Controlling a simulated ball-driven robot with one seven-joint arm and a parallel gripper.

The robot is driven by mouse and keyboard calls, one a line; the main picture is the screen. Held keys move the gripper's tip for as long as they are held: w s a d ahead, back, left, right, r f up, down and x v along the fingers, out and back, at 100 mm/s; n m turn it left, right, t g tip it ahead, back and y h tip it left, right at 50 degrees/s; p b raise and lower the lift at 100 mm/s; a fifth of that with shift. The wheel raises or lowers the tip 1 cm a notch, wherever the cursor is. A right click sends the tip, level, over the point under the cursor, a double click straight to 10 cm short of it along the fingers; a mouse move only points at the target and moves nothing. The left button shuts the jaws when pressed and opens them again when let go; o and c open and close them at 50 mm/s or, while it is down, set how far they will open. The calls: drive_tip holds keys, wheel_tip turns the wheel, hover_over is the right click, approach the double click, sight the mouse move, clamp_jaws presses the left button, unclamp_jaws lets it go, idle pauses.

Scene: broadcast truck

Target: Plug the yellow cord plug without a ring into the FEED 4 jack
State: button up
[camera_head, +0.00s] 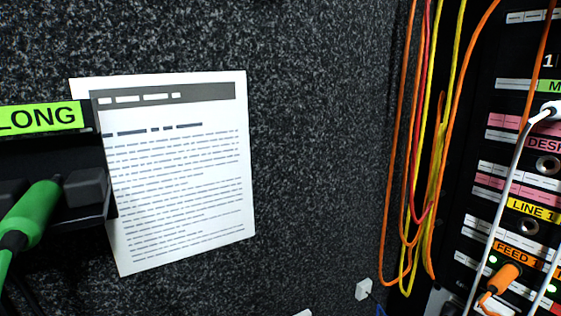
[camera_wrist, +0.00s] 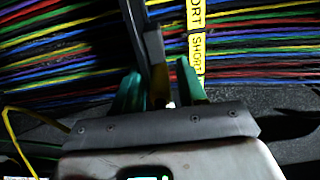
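My gripper (camera_wrist: 160,75) shows only in the wrist view, with its two teal fingers apart. A dark upright bar and a small dull yellow piece (camera_wrist: 159,88) show between them; I cannot tell whether that piece is a plug or whether a finger touches it. A thin yellow cord (camera_wrist: 14,135) loops at the left of the wrist view. In the head view, an orange FEED label (camera_head: 517,254) is on the panel at the right edge; its number is hard to read. An orange plug (camera_head: 504,278) sits just below it. Yellow cords (camera_head: 443,130) hang left of the panel.
A green plug (camera_head: 34,212) rests in a dark holder (camera_head: 88,188) under a LONG label (camera_head: 40,117). A printed sheet (camera_head: 180,170) is on the carpeted wall. White cords (camera_head: 497,215) cross the panel. Bundled coloured cables (camera_wrist: 60,45) and SHORT labels (camera_wrist: 196,45) lie beyond my gripper.

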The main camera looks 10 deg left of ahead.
drive_tip(key=shift+r, duration=0.25)
clamp_jaws()
drive_tip(key=o, duration=0.9)
unclamp_jaws()
drive_tip(key=shift+f, duration=0.2)
drive_tip(key=b+v, duration=0.2)
drive_tip(key=v, duration=0.9)
drive_tip(key=shift+b, duration=0.35)
drive_tip(key=shift+w, duration=0.1)
